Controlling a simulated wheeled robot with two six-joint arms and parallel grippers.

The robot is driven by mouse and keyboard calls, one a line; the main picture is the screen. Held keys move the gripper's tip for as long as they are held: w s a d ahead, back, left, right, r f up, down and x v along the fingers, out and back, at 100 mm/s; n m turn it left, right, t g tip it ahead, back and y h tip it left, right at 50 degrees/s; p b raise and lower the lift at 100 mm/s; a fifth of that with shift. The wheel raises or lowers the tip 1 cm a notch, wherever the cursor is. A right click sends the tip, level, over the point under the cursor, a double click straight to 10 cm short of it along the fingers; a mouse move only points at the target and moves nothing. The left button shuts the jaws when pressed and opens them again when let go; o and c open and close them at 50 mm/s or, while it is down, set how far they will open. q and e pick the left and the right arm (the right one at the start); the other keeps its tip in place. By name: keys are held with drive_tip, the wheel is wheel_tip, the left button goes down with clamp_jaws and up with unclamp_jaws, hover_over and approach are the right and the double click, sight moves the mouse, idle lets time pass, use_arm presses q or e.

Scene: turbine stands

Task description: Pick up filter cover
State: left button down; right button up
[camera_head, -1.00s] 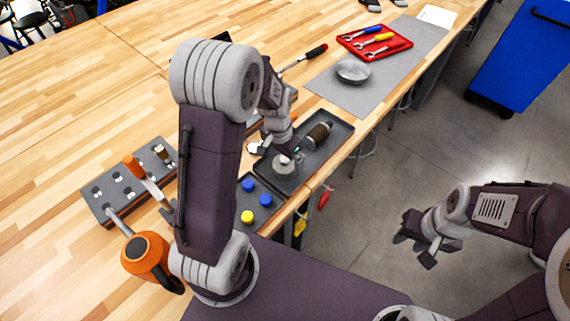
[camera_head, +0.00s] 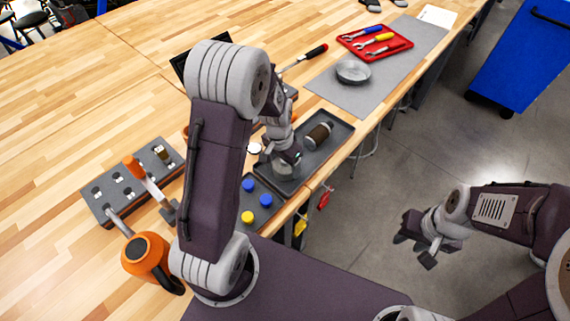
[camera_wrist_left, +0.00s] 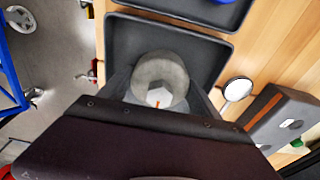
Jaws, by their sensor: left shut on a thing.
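The filter cover, a pale grey round cup, shows in the left wrist view (camera_wrist_left: 160,76) between the two dark fingers of my left gripper (camera_wrist_left: 161,92). My left gripper is shut on it. In the head view my left gripper (camera_head: 286,158) is low over the near half of the dark tray (camera_head: 340,142); the cover (camera_head: 284,169) is mostly hidden under the fingers. I cannot tell whether it still touches the tray floor. A brown and grey filter (camera_head: 319,135) lies in the tray's far half. My right gripper (camera_head: 418,250) is open and empty over the floor.
A small tray (camera_head: 271,220) with blue and yellow caps lies nearer me. A foam block (camera_head: 112,207), an orange pot (camera_head: 146,256) and an inspection mirror (camera_head: 254,148) are left. A metal bowl (camera_head: 353,72) and red tool tray (camera_head: 398,45) stand on the grey mat (camera_head: 335,92).

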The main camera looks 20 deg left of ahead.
use_arm(q)
wheel_tip(320, 180, up, 4)
drive_tip(key=shift+w+r, duration=0.15)
drive_tip(key=shift+r, duration=0.05)
drive_tip(key=w+d+r, duration=0.4)
drive_tip(key=d+r, duration=0.2)
drive_tip(key=d, duration=0.4)
drive_tip(key=shift+w+d+r, duration=0.3)
drive_tip(key=shift+w, duration=0.05)
